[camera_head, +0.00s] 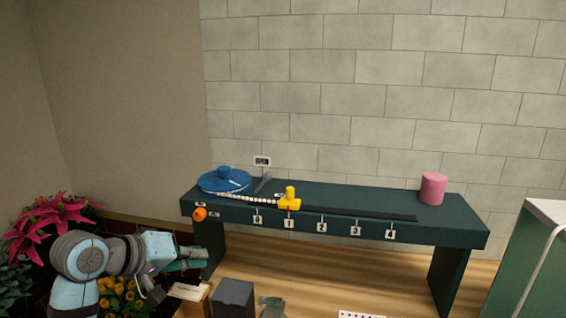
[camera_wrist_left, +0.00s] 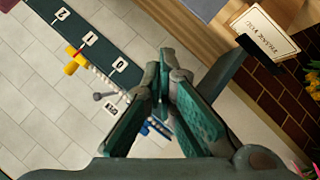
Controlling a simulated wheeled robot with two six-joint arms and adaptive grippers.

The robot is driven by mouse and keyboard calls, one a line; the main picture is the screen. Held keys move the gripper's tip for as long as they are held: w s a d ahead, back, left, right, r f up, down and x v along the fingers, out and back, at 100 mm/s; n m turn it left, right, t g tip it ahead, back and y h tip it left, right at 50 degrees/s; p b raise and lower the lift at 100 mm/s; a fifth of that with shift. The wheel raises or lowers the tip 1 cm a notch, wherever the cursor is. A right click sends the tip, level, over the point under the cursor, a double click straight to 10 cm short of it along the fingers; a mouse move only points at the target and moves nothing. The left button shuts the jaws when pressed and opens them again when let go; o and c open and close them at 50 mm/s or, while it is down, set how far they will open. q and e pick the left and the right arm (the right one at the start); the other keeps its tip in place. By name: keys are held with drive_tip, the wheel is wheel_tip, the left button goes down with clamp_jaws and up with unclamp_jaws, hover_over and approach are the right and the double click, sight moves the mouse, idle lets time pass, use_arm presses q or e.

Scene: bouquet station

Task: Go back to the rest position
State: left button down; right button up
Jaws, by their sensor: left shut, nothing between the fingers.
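My left gripper (camera_head: 192,258) is at the lower left in the head view, in front of the dark green bench's left leg. It is shut and holds nothing. In the left wrist view the green-padded fingers (camera_wrist_left: 164,82) meet near the middle, with nothing between them. The dark green bench (camera_head: 455,215) stands against the wall, its numbered front strip above and to the right of the gripper. My right gripper cannot be made out in either view.
The bench bears a blue disc (camera_head: 222,180), a yellow slider (camera_head: 289,201) near mark 1, and a pink cylinder (camera_head: 433,188). An orange knob (camera_head: 199,214) sits on its left front. Pink flowers (camera_head: 45,222) and yellow flowers (camera_head: 122,298) flank my left arm. A dark box (camera_head: 233,298) stands below.

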use_arm(q)
drive_tip(key=s+a+f+m+g+y, duration=0.1)
drive_tip(key=s+f, duration=0.3)
drive_tip(key=f, duration=0.3)
drive_tip(key=s+a+f+g+y, duration=0.1)
drive_tip(key=s+f+y, duration=0.1)
drive_tip(key=s+f, duration=0.45)
drive_tip(key=s+f+m+g+y, duration=0.1)
drive_tip(key=s+f, duration=0.1)
drive_tip(key=f, duration=0.7)
drive_tip(key=s+a+f+m+g+y, duration=0.15)
drive_tip(key=s+f, duration=0.25)
drive_tip(key=s, duration=0.6)
drive_tip(key=s+a+f+m+g+y, duration=0.1)
drive_tip(key=s+a+f+y, duration=0.2)
drive_tip(key=s, duration=0.8)
wheel_tip(320, 180, down, 19)
drive_tip(key=a+g, duration=0.2)
drive_tip(key=s+f+h, duration=0.1)
drive_tip(key=s+f, duration=1.3)
drive_tip(key=s, duration=0.1)
drive_tip(key=shift+s+a+f+n+g, duration=0.25)
drive_tip(key=shift+s+a+n+g, duration=0.1)
drive_tip(key=shift+n, duration=0.1)
